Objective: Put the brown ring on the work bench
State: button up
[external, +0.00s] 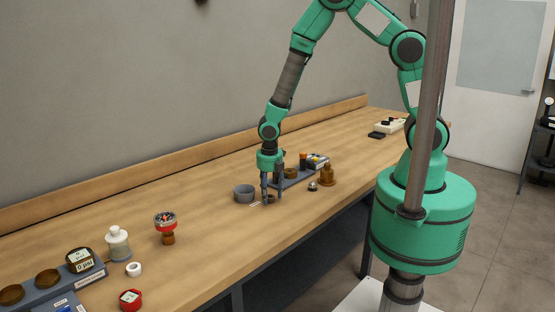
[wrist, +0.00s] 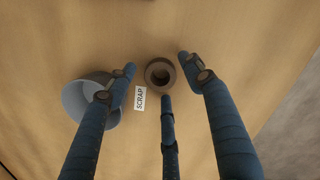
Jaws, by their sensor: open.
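The brown ring (wrist: 160,75) is between the spread fingers of my gripper (wrist: 158,70) in the wrist view, with wood visible around it. In the external view my gripper (external: 271,194) points down, fingers close to the work bench (external: 215,225). The brown ring (external: 270,199) shows low between them, and it appears to rest on the bench top. My gripper is open. Its fingers partly hide the ring in the external view.
A grey bowl (external: 244,193) stands left of my gripper, beside a white SCRAP label (wrist: 139,98).

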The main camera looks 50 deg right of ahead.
notch_tip(320, 180, up, 12)
jog(key=p, duration=0.1)
jog(key=shift+s+a+f+p, duration=0.15)
jog(key=shift+s+a+p, duration=0.15)
jog(key=shift+s+a, duration=0.15)
jog(key=shift+d, duration=0.1)
dwell(0.7)
notch_tip(320, 180, up, 13)
jog(key=m+t, duration=0.1)
jog(key=m, duration=0.6)
send_over(270, 203)
jog(key=d, duration=0.7)
jog(key=s+d+r+m+t, duration=0.1)
jog(key=s+d+r+m, duration=0.3)
jog(key=d+r+m, duration=0.45)
jog(key=s+d+r+m+t, duration=0.1)
jog(key=s+d+r+m, duration=0.2)
jog(key=s+r+m, duration=0.3)
jog(key=s+d+r+m+t, duration=0.1)
jog(key=s+d+r+m, duration=0.3)
jog(key=s+r+m, duration=0.2)
jog(key=shift+s+d+r+m+t+y, duration=0.35)
jog(key=shift+s+r, duration=0.6)
jog(key=shift+s, duration=0.65)
